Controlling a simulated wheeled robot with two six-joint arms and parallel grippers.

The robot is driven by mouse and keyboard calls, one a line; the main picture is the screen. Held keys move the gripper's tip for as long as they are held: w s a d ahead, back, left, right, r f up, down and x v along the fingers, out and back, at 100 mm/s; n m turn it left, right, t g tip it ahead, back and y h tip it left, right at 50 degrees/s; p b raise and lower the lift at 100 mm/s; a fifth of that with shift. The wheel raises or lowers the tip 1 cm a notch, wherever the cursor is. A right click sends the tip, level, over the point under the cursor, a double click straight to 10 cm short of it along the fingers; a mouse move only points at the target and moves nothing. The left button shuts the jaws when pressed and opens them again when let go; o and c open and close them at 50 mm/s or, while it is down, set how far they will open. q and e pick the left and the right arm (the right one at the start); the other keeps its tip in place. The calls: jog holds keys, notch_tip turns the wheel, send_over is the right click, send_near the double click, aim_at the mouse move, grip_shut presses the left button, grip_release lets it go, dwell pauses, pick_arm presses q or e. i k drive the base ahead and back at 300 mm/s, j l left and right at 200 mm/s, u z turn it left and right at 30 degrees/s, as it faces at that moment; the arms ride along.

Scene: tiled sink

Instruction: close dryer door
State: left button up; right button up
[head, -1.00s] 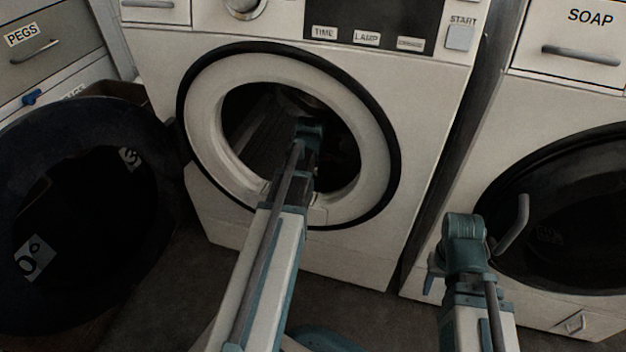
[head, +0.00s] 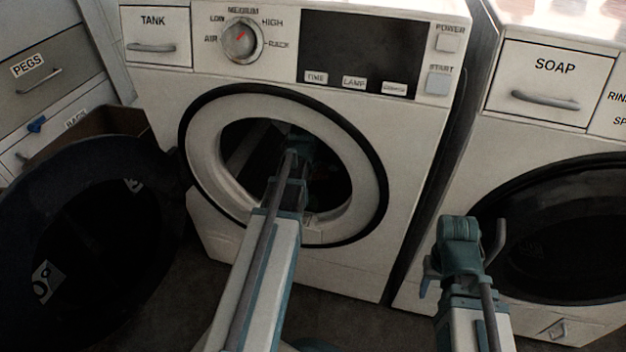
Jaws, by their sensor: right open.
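The dryer (head: 340,270) is the white machine in the middle, its round opening uncovered. Its dark round door (head: 150,205) stands wide open at the left, swung out towards me. My left arm reaches from the bottom across the front of the dryer, and its far end is in front of or inside the dark opening; the left gripper itself is hidden there. It is apart from the door. My right gripper (head: 430,278) is at the lower right, near the second machine's door handle and far from the dryer door. It is open, partly hidden by its own wrist.
A second machine (head: 560,130) with a soap drawer and a shut dark door (head: 570,235) stands at the right. Drawers (head: 60,80) and a brown box (head: 90,130) are behind the open door. Dark floor shows between door and dryer.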

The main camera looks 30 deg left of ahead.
aim_at(91, 213)
jog(key=k+l, duration=0.8)
jog(key=k, duration=0.05)
